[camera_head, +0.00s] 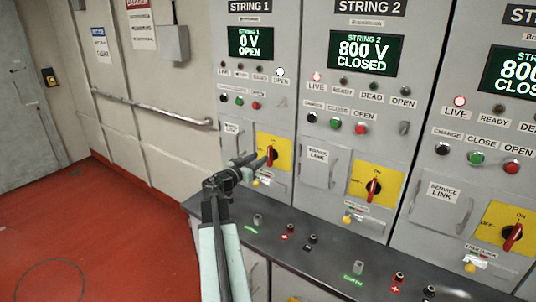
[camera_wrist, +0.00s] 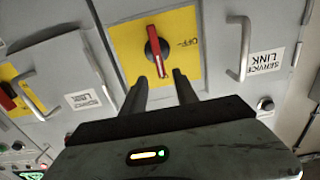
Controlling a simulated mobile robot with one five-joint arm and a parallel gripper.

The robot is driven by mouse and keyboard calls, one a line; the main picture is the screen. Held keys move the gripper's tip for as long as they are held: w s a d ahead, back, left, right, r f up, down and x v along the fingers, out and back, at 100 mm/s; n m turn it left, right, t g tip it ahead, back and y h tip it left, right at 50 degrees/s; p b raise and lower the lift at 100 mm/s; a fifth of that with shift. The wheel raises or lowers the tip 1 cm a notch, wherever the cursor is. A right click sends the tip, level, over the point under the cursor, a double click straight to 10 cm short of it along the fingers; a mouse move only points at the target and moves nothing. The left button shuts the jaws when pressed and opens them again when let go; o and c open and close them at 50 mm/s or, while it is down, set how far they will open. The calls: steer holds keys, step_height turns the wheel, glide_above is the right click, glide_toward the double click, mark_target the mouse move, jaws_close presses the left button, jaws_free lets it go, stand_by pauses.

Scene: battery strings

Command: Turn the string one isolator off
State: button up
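The string one isolator is a red rotary handle on a yellow plate (camera_head: 284,151), low on the String 1 cabinet. In the wrist view the red handle (camera_wrist: 155,45) lies lengthwise across a black hub, in line with my fingers. An upside-down OFF label shows on the plate to its right. My gripper (camera_head: 256,157) is at the plate, partly covering its left side in the head view. In the wrist view my gripper (camera_wrist: 161,76) is open, its fingertips apart on either side of the handle's near end. Whether they touch it I cannot tell.
The String 1 display (camera_head: 250,42) reads 0 V OPEN. The String 2 display (camera_head: 366,53) reads 800 V CLOSED. The String 2 isolator (camera_head: 373,189) and a third one (camera_head: 512,237) stand to the right. A dark ledge (camera_head: 330,262) with terminals runs below. Service link handles flank the plate.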

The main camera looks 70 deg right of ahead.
mark_target(268, 151)
steer(key=x, duration=0.6)
steer(key=shift+d, duration=0.4)
jaws_close()
steer(key=shift+w+d+f+n+b, duration=0.1)
steer(key=shift+w+f+n+b, duration=0.4)
steer(key=shift+n, duration=2.5)
steer(key=shift+w+d+f+n+b, duration=0.1)
steer(key=shift+w+f+n+b, duration=0.35)
steer(key=shift+n, duration=2.55)
steer(key=shift+w+d+f+n+b, duration=0.1)
steer(key=shift+w+f+n+b, duration=0.35)
steer(key=shift+n, duration=2.55)
steer(key=shift+s+f, duration=0.1)
steer(key=shift+f, duration=0.05)
